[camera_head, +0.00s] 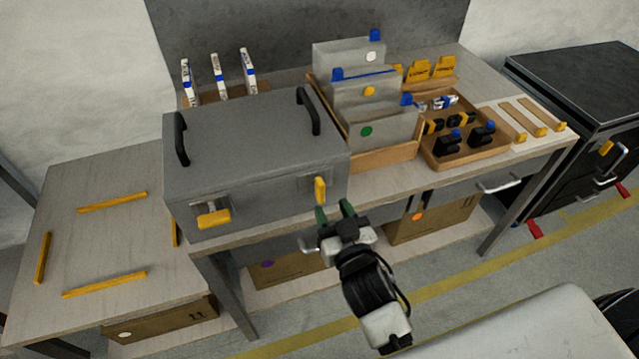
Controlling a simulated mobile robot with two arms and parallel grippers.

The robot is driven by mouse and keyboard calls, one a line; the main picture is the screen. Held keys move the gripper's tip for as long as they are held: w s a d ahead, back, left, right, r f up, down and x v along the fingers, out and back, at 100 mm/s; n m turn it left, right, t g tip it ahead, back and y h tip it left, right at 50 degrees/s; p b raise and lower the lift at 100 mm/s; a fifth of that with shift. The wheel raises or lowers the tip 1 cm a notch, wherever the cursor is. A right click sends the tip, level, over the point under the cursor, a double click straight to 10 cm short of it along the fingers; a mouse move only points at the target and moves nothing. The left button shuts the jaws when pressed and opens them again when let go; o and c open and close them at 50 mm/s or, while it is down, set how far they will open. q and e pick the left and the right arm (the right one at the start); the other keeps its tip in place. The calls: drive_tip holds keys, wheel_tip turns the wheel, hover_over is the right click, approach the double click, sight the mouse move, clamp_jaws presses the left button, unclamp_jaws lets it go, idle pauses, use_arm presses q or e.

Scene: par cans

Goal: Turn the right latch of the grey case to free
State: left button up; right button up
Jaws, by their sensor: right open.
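The grey case (258,150) stands closed on the workbench, with two black handles on its lid. Its right latch (320,190) is a yellow tab standing upright on the front face. Its left latch (213,219) is a yellow tab lying roughly level across a metal plate. My right gripper (335,212) is open and empty, with its green-tipped fingers just below and to the right of the right latch. I cannot tell whether a finger touches the case. My left gripper is not in view.
A wooden file box (375,158) stands right of the case, beside a tray (468,158) of small parts. A lower table (110,235) with yellow strips is at the left. A drawer handle (500,185) sticks out under the bench. A black cabinet (575,80) stands at right.

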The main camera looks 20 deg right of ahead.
sight(322, 191)
drive_tip(key=w+p, duration=0.1)
drive_tip(key=w, duration=0.6)
drive_tip(key=shift+w+a, duration=0.15)
clamp_jaws()
